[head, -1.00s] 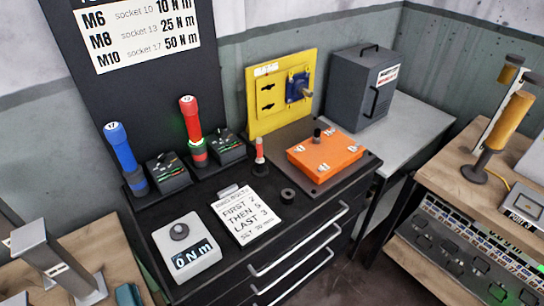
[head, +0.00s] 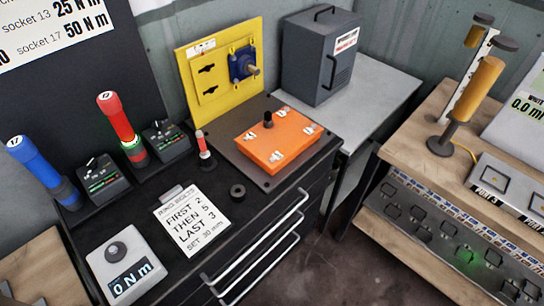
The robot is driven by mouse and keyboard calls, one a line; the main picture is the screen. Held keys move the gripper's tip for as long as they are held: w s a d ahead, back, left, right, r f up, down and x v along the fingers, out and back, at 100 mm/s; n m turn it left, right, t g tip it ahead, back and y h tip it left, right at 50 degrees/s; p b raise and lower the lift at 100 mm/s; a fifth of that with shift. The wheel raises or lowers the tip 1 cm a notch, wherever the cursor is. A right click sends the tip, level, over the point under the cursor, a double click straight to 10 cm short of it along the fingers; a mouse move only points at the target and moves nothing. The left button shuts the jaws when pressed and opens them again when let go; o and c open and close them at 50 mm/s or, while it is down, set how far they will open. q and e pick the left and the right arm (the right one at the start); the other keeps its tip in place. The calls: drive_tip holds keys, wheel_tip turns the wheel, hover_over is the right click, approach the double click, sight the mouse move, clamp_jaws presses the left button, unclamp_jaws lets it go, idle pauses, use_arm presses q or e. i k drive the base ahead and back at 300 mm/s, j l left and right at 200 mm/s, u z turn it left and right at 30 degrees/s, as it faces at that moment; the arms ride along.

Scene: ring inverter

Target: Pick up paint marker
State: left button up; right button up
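Neither of my grippers shows in the head view.
An orange block (head: 278,140) lies on a dark plate, with a black ring (head: 237,191) near it. Blue (head: 38,165) and red (head: 115,117) tools stand left beside dark boxes (head: 166,140). A note card (head: 190,218) and grey display unit (head: 125,268) lie in front. A wooden bench (head: 420,125) stands right.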

sight(205, 153)
drive_tip(key=l+u, duration=0.15)
drive_tip(key=l, duration=0.55)
drive_tip(key=l+u, duration=0.15)
drive_tip(key=l, duration=0.55)
drive_tip(key=k+l+u, duration=0.15)
drive_tip(key=l, duration=0.5)
